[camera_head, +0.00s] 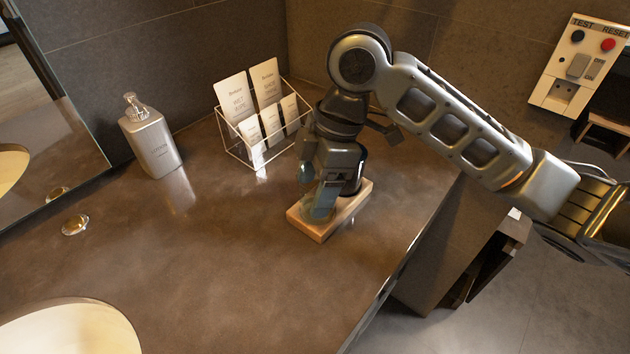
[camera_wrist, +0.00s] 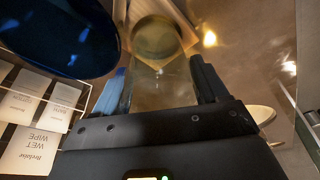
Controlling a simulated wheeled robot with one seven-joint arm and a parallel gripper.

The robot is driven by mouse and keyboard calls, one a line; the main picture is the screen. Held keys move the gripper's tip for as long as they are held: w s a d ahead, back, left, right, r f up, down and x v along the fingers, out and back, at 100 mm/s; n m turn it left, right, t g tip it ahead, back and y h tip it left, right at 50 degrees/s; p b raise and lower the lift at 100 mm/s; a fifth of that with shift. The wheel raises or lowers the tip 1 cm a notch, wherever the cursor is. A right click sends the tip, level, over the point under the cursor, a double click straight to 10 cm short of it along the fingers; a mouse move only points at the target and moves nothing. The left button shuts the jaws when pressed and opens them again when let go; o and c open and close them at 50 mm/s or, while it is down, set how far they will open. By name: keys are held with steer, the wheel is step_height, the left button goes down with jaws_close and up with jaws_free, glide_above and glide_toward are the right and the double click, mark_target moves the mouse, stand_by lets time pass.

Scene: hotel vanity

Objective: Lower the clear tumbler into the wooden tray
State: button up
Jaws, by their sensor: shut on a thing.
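The wooden tray (camera_head: 325,234) is a small light-brown block on the counter, below my gripper (camera_head: 319,196). My gripper points down over the tray's left part and is shut on the clear tumbler (camera_head: 321,211), which looks faintly bluish. In the wrist view the tumbler (camera_wrist: 160,75) shows as a see-through shape between the two fingers of my gripper (camera_wrist: 160,88), with its round base at the top. The tumbler is over or in the tray; whether its base touches the tray cannot be told. Part of the tray (camera_wrist: 186,22) shows past it.
A dark blue-black cup (camera_wrist: 50,30) stands close beside the tumbler, at the tray's back right in the head view (camera_head: 352,178). A wire rack of cards (camera_head: 262,150) stands behind to the left. A lotion bottle (camera_head: 152,142) is farther left. The front counter is clear.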

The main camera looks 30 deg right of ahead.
steer(key=o, duration=1.3)
steer(key=v, duration=0.7)
steer(key=shift+d+r, duration=0.15)
steer(key=shift+r, duration=0.15)
steer(key=shift+s, duration=0.1)
